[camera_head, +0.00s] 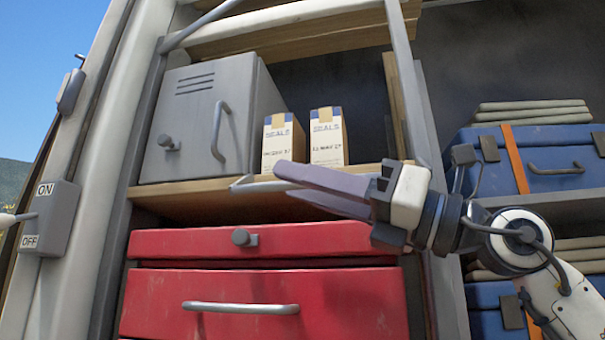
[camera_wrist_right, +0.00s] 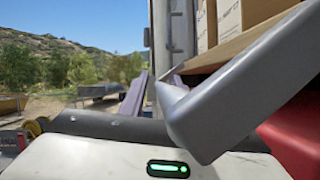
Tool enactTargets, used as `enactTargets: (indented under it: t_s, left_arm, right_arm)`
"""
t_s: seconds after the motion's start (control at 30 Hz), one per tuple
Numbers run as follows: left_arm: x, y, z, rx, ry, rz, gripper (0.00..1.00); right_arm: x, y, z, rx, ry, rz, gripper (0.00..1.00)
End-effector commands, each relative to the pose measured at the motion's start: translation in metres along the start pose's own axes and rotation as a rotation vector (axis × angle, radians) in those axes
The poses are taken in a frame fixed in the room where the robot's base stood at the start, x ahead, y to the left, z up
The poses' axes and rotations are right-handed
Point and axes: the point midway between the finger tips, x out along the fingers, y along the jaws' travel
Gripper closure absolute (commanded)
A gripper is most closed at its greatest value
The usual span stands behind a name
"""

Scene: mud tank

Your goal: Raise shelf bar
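The shelf bar (camera_head: 256,186) is a grey rail along the front edge of the wooden shelf, below the cabinet and boxes. Its left end is bent, and my right gripper's fingers hide part of it. My right gripper (camera_head: 287,180) comes in from the right, fingers pointing left, in front of the shelf edge. The fingers look apart, with nothing seen between them. In the right wrist view the bar (camera_wrist_right: 235,90) is large and close, crossing diagonally, with the purple-grey fingers partly seen beyond it. I cannot tell whether they touch. My left gripper is out of view.
A grey metal cabinet (camera_head: 200,120) and two small cartons (camera_head: 283,145) stand on the shelf (camera_head: 185,198). Red drawers (camera_head: 250,290) are below. A post (camera_head: 408,85) separates blue cases (camera_head: 550,160) at right. An ON/OFF switch (camera_head: 50,217) is at left.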

Motion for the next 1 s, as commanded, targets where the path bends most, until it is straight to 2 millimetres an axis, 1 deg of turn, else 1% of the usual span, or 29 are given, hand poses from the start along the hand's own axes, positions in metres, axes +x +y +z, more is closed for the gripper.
enactTargets:
  t_s: [0.27, 0.3, 0.37, 0.4, 0.47, 0.8, 1.0]
  left_arm:
    - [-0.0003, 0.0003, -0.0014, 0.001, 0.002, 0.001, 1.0]
    - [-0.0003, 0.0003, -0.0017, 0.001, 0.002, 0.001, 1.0]
    - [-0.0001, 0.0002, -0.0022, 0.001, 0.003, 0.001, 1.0]
    - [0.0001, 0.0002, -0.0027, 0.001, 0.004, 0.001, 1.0]
    - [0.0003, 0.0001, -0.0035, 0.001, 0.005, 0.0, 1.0]
    - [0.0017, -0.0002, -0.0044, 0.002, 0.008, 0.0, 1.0]
    - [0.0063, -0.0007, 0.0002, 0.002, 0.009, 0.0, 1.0]
  right_arm:
    - [0.0023, 0.0001, -0.0003, 0.0, 0.0, 0.0, 0.71]
    - [0.0023, 0.0001, -0.0003, 0.0, 0.0, 0.0, 0.74]
    - [0.0022, 0.0001, -0.0003, 0.0, 0.0, 0.0, 0.84]
    - [0.0022, 0.0001, -0.0003, 0.0, 0.0, 0.0, 0.91]
    - [0.0021, 0.0001, -0.0003, 0.0, 0.0, 0.0, 1.0]
    - [0.0019, 0.0006, 0.0001, 0.008, 0.0, -0.004, 1.0]
    - [0.0026, 0.0042, 0.0024, 0.069, 0.0, -0.029, 1.0]
